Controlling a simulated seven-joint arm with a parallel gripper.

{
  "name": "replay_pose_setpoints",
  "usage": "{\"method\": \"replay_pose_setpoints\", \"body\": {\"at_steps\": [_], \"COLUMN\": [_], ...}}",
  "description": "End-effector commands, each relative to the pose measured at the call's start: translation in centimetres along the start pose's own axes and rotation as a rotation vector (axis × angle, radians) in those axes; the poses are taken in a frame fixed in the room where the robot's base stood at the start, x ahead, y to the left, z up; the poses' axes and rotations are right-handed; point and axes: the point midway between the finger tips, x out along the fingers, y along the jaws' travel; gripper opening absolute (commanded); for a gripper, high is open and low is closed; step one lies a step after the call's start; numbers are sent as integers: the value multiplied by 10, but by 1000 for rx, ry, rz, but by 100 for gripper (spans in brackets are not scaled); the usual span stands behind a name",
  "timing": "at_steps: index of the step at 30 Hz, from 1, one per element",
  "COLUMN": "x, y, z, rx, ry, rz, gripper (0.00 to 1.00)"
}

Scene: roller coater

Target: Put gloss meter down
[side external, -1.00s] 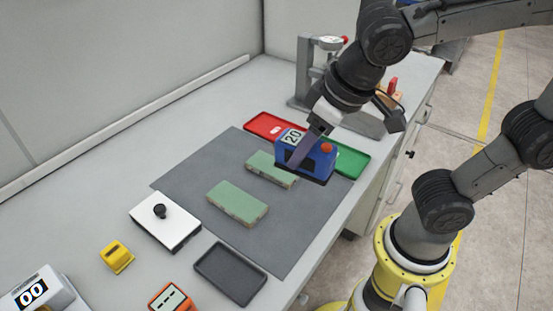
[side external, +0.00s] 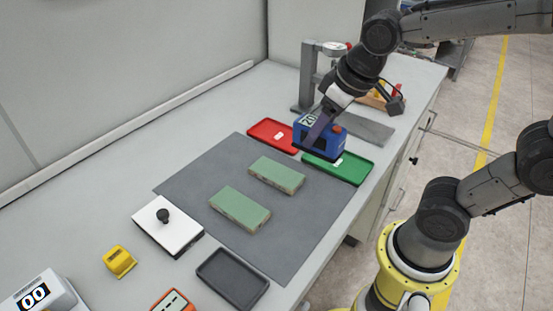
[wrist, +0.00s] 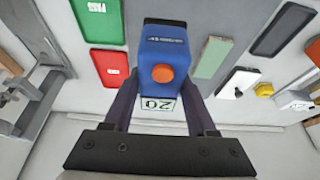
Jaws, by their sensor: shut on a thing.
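The gloss meter (side external: 322,140) is a blue box with a dark base, an orange button and a label reading 20. My gripper (side external: 318,128) is shut on it and holds it in the air, over the gap between the red and green trays. In the wrist view the gloss meter (wrist: 165,50) sits between the two dark fingers of my gripper (wrist: 160,105), with its orange button facing the camera. Whether anything lies directly beneath it is partly hidden.
Two green blocks (side external: 240,209) lie on the grey mat (side external: 290,228). The red tray (side external: 270,135) and green tray (side external: 345,170) are at the far side. A stand (side external: 307,80) rises behind. A white plate with a knob (side external: 180,228), a yellow block (side external: 119,262) and an empty dark tray (side external: 232,279) are nearer.

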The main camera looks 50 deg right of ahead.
Motion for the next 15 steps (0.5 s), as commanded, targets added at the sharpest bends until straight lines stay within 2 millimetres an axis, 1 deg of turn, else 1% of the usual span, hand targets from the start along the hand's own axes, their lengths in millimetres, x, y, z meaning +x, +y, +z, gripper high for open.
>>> {"method": "replay_pose_setpoints", "body": {"at_steps": [1, 7, 9, 12, 15], "x": [11, 47, 63, 82, 95], "y": [0, -1, -2, -2, -2], "z": [-9, -41, -44, -51, -55], "rx": [0, -1, -1, -1, -1], "ry": [-5, -4, -5, -3, -1], "rz": [0, 0, 0, 0, 0], "gripper": [0, 0, 0, 0, 0]}}
